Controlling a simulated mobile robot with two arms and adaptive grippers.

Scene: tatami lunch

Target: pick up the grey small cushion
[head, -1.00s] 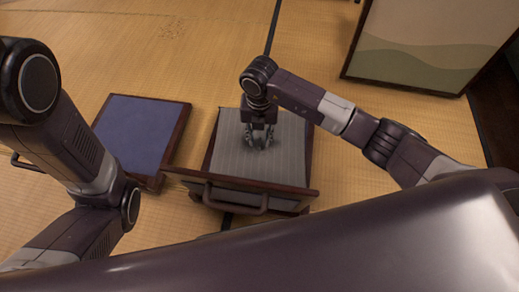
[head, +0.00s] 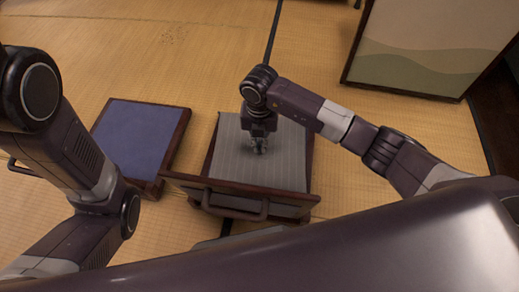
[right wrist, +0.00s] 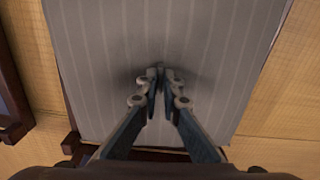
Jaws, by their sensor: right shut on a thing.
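The grey small cushion (head: 290,160) is flat, with thin pale stripes, and lies on a dark wooden floor seat (head: 185,181). My right gripper (head: 259,150) points down at the middle of the cushion. In the right wrist view its fingertips (right wrist: 159,76) are closed together on the cushion (right wrist: 100,60), and the cloth is dented and shaded around them. The cushion still looks flat on the seat. Of my left arm only the links show at the left; its gripper is out of view.
A second wooden seat with a blue pad (head: 138,135) stands to the left of the grey one. A framed panel with green hills (head: 415,65) stands at the back right. Tatami floor (head: 150,50) lies open behind the seats.

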